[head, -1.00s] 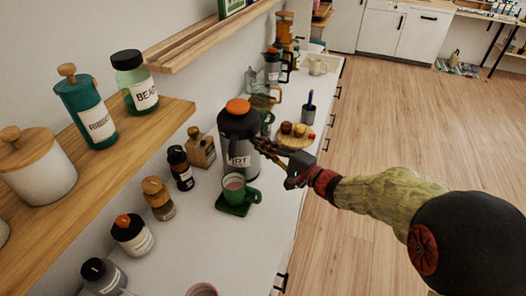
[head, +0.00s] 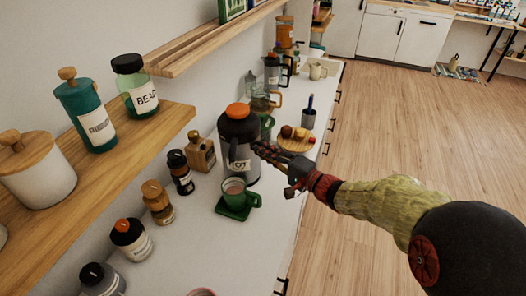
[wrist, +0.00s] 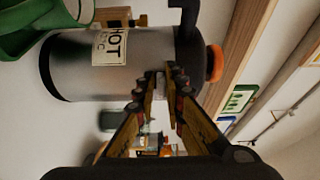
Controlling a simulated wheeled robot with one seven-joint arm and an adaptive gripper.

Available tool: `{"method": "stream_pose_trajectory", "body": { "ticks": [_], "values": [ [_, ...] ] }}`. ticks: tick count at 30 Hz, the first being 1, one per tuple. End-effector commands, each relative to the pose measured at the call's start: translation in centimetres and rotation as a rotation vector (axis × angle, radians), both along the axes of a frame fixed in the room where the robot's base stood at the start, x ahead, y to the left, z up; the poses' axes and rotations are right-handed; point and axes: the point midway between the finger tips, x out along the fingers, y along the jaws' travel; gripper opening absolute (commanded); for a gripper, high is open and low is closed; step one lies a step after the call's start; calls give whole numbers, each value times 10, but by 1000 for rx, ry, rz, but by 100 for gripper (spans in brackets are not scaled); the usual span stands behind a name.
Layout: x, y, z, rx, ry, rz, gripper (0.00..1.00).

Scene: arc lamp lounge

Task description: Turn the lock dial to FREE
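A grey vacuum jug (head: 232,158) with a black collar, an orange top (head: 238,111) and a label reading "HOT" stands upright on the white counter. In the wrist view the jug (wrist: 140,70) lies sideways across the picture, its orange top (wrist: 214,63) to the right. No dial marking or FREE lettering can be read; I cannot tell whether the orange top is the lock dial. My gripper (head: 258,149) is at the jug's right side, below the top. In the wrist view its fingers (wrist: 161,76) converge almost together, apparently empty; contact with the jug is unclear.
A green mug (head: 246,194) on a green coaster stands in front of the jug. Bottles (head: 180,172) and a wooden grinder (head: 201,150) stand to its left. A wooden board with food (head: 296,140) lies behind my gripper. A shelf (head: 150,125) overhangs the left side.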

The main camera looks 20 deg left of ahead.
Motion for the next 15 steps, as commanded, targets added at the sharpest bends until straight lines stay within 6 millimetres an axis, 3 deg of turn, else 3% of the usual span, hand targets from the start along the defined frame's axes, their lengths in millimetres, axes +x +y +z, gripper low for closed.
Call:
{"method": "stream_pose_trajectory", "body": {
  "ticks": [8,15],
  "values": [
    [0,0,0,0,1,0,27],
    [0,0,1,1,0,0,27]
  ]
}}
